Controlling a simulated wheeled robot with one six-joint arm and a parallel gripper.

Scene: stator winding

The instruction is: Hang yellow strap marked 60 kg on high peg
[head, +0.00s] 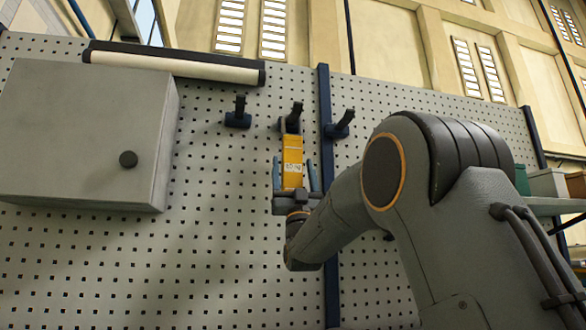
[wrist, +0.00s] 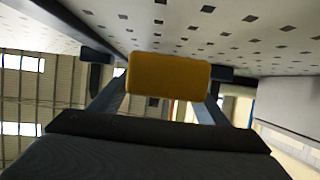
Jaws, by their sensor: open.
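The yellow strap (head: 292,160) hangs upright at the middle peg (head: 293,117) of a row of three on the pegboard. It carries a white label whose print is too small to read. Its top meets the peg; the loop itself is hard to make out. My gripper (head: 295,172) points up from below, open, with one finger on each side of the strap's lower part and gaps showing. In the wrist view the strap (wrist: 168,75) appears as a yellow block between and beyond the two spread fingers.
A left peg (head: 238,114) and a right peg (head: 341,124) flank the middle one, both bare. A dark blue upright (head: 325,90) runs beside the right peg. A grey cabinet (head: 80,130) and a long white tube lamp (head: 173,64) are at left. The lower board is clear.

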